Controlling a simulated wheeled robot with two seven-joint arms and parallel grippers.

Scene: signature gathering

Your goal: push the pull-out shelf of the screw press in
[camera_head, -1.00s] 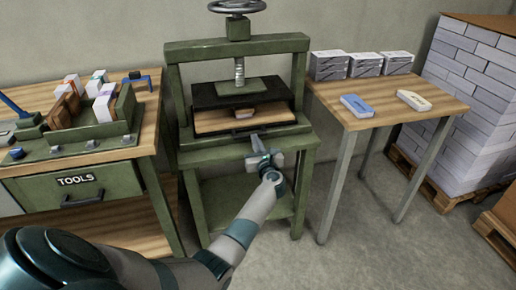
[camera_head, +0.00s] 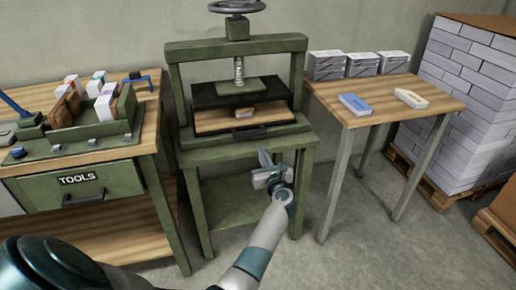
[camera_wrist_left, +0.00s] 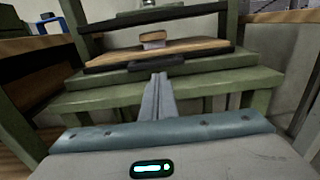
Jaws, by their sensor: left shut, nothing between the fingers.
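The green screw press (camera_head: 237,145) stands in the middle of the head view, with a handwheel on top. Its pull-out shelf (camera_head: 215,125), a wooden board with a dark front edge and handle, lies under the black plate. A small block (camera_head: 243,111) rests on the shelf; the shelf also shows in the left wrist view (camera_wrist_left: 110,56). My left gripper (camera_head: 265,158) is shut and empty. It is in front of the press, lower than the shelf and apart from it. My right gripper is not in view.
A tool bench (camera_head: 147,140) with a drawer stands at the left. A side table (camera_head: 385,102) with boxes and two small blocks stands at the right. A pallet of stacked paper (camera_head: 465,95) is beyond it. Grey floor is free between press and side table.

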